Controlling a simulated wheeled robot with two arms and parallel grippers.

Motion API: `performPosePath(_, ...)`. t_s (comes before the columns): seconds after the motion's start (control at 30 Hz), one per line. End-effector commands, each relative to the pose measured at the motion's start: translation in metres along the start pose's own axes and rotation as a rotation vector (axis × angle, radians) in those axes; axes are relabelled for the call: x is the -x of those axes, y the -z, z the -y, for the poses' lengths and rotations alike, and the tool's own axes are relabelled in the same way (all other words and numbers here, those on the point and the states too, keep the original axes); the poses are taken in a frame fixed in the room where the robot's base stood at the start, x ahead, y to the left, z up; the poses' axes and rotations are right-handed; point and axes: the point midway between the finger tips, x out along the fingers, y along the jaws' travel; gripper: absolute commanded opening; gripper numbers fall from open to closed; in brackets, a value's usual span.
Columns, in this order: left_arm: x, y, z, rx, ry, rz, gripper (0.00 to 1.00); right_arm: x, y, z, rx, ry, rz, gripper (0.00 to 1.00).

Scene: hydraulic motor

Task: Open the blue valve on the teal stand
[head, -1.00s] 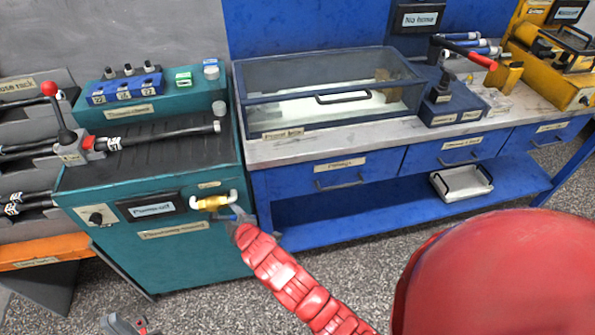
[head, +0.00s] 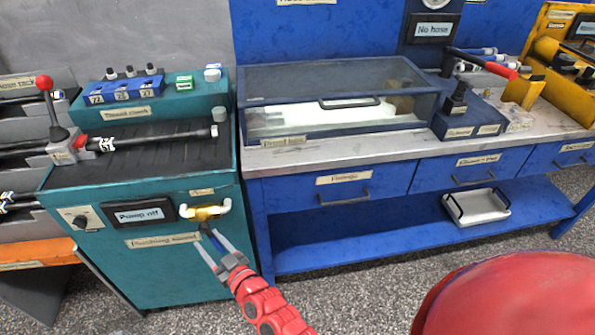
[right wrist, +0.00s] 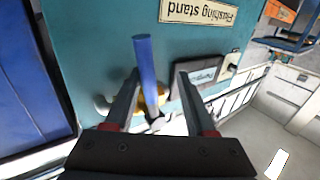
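The valve (head: 207,212) is a brass body between white pipe ends on the front of the teal stand (head: 170,275). Its blue handle (right wrist: 145,62) shows clearly in the right wrist view, sticking out from the brass body (right wrist: 152,98). My right gripper (head: 209,242) is at the valve, with its fingers spread. In the right wrist view the open fingers (right wrist: 158,76) stand on either side of the handle, with a gap to the right finger. I cannot tell whether the left finger touches it. My left gripper is not in view.
A "Pump off" display (head: 140,213) and a knob panel (head: 88,219) sit left of the valve. A blue bench (head: 300,195) with drawers stands right of the stand. A black hose (head: 150,137) lies on the stand's top.

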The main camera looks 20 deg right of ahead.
Motion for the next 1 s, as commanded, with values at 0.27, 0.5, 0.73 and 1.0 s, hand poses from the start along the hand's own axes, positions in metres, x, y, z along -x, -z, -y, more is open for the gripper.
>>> performPosePath(0.27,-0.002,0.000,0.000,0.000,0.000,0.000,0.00,0.059,0.000,0.001,0.000,0.002,0.003,0.51)
performPosePath(0.5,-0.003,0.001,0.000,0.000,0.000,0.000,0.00,0.112,-0.002,0.001,0.003,0.003,0.007,0.51)
performPosePath(0.73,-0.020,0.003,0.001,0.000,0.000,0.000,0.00,0.135,0.025,-0.013,0.003,-0.040,-0.042,0.51)
performPosePath(1.0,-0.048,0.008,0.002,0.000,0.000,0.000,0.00,0.134,0.078,-0.044,0.012,-0.140,-0.170,0.51)
